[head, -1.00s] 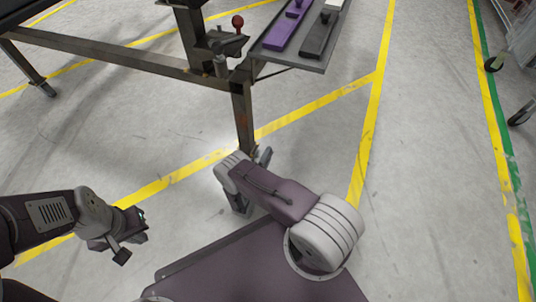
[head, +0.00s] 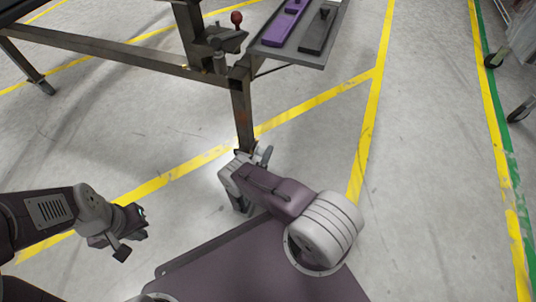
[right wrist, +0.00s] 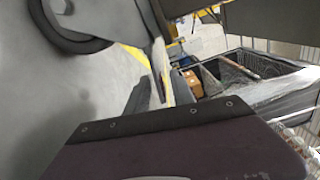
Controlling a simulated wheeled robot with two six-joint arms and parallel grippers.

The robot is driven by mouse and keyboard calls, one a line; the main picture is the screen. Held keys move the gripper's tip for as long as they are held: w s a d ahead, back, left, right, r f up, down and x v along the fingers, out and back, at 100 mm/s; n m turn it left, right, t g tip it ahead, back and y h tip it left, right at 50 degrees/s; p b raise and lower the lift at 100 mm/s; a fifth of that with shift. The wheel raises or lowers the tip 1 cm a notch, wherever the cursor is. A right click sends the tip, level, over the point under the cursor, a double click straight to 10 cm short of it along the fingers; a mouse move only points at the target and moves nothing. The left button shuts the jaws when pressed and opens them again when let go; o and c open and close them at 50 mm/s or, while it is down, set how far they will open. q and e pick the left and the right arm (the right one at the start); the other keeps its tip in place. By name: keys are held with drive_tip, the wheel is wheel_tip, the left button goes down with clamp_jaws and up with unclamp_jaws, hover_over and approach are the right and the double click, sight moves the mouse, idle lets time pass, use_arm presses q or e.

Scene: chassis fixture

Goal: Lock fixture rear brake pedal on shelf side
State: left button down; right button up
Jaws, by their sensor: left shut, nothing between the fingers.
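The fixture's dark metal frame (head: 110,47) crosses the upper left of the head view. Its near leg (head: 243,112) runs down to the floor, where its foot is hidden behind my right wrist. A dark wheel with a grey hub (right wrist: 72,18) shows close up at the upper left of the right wrist view. No brake pedal can be told apart for sure. My right gripper (head: 242,204) is low beside the leg's foot, partly hidden by my forearm; its jaws cannot be made out. My left gripper (head: 132,236) is shut and empty at the lower left, away from the fixture.
A grey shelf (head: 318,58) with purple and dark parts juts from the fixture, beside a red knob (head: 236,17). A wheeled cart (head: 497,48) stands at the far right. A black mesh container (right wrist: 245,66) shows in the right wrist view. Floor between shelf and cart is clear.

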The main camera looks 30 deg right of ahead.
drive_tip(key=shift+s+a, duration=0.1)
drive_tip(key=shift+a, duration=0.1)
drive_tip(key=p+v, duration=0.3)
drive_tip(key=v, duration=0.4)
drive_tip(key=shift+s+a+r, duration=0.1)
drive_tip(key=shift+a, duration=0.05)
drive_tip(key=shift+s+a+p, duration=0.3)
drive_tip(key=shift+s+a, duration=0.15)
